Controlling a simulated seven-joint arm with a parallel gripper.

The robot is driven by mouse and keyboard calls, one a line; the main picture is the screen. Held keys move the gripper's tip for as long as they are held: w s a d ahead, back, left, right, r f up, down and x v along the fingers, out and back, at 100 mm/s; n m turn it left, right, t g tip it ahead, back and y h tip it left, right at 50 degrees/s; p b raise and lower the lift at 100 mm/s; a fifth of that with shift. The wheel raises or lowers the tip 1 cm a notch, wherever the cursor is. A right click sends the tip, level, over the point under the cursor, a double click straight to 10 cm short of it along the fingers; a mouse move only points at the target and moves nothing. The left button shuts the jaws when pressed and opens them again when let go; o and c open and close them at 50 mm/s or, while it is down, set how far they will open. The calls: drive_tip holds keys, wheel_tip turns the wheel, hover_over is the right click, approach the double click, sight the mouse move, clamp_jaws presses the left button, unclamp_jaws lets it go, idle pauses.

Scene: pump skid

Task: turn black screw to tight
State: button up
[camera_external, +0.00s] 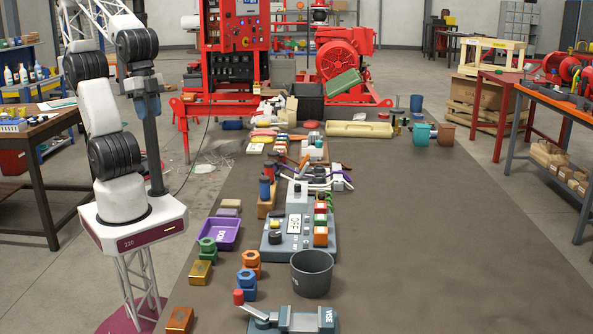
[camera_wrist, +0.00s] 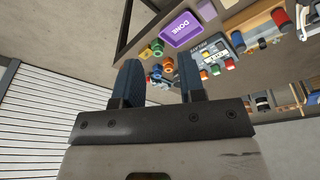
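In the wrist view my gripper (camera_wrist: 160,82) has two dark blue fingers set apart, with nothing between them. It is away from the work table and tilted to it. In the external view my white and black arm stands at the left, and I cannot make out the fingertips clearly. A grey panel (camera_external: 322,245) on the table carries a round black knob (camera_external: 275,237); the panel also shows in the wrist view (camera_wrist: 208,50). I cannot tell for sure whether this knob is the black screw or how tight it is.
Near the panel are a purple tray (camera_external: 212,234), a dark grey bucket (camera_external: 312,275), a grey vise (camera_external: 298,322) and green, orange and blue nut-shaped pieces. Cables and coloured blocks lie farther back. The table's right side (camera_external: 440,240) is bare.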

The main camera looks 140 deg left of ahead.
drive_tip(key=w+a+f+n, duration=0.1)
drive_tip(key=w+a+n, duration=0.5)
drive_tip(key=w, duration=0.4)
drive_tip(key=n+g, duration=0.2)
drive_tip(key=n, duration=1.1)
approach(322, 196)
drive_tip(key=shift+w+d, duration=0.2)
drive_tip(key=shift+d, duration=0.2)
drive_tip(key=shift+a+f+n, duration=0.2)
drive_tip(key=shift+a+n, duration=0.05)
drive_tip(key=shift+n, duration=0.05)
drive_tip(key=shift+f, duration=0.15)
drive_tip(key=shift+f, duration=3.75)
drive_tip(key=shift+c, duration=0.2)
